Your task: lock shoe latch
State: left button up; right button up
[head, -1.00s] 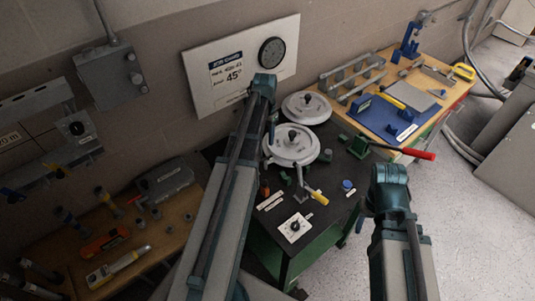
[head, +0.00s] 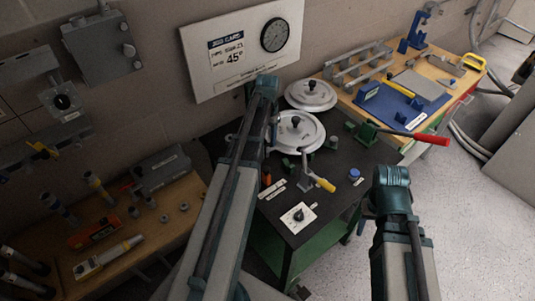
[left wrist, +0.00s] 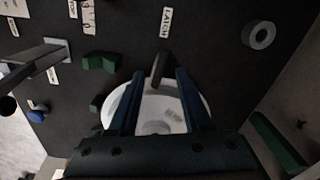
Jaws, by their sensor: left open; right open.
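In the left wrist view a small dark latch lever (left wrist: 161,66) stands by the label reading LATCH (left wrist: 166,22). My left gripper (left wrist: 160,73) is open, with its two blue fingers either side of the lever's near end; I cannot tell whether they touch it. A white round shoe (left wrist: 195,97) lies behind the fingers, partly hidden by them. In the head view the near white shoe (head: 298,136) sits on the black bench, and my left arm hides most of its gripper and the latch. My right gripper (head: 367,208) is open near the bench's right edge.
A second white disc (head: 311,95) lies behind. A yellow-handled lever (head: 319,182), a dial plate (head: 298,217) and a red-handled lever (head: 430,138) stand on the bench. The job card (head: 240,50) reads 45°. A grey ring (left wrist: 258,35) shows beside the latch label.

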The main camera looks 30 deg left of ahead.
aim_at(268, 144)
pick_arm(q)
notch_tip(268, 144, down, 5)
jog(key=b, duration=0.4)
jog(key=shift+f, duration=0.15)
grip_shut()
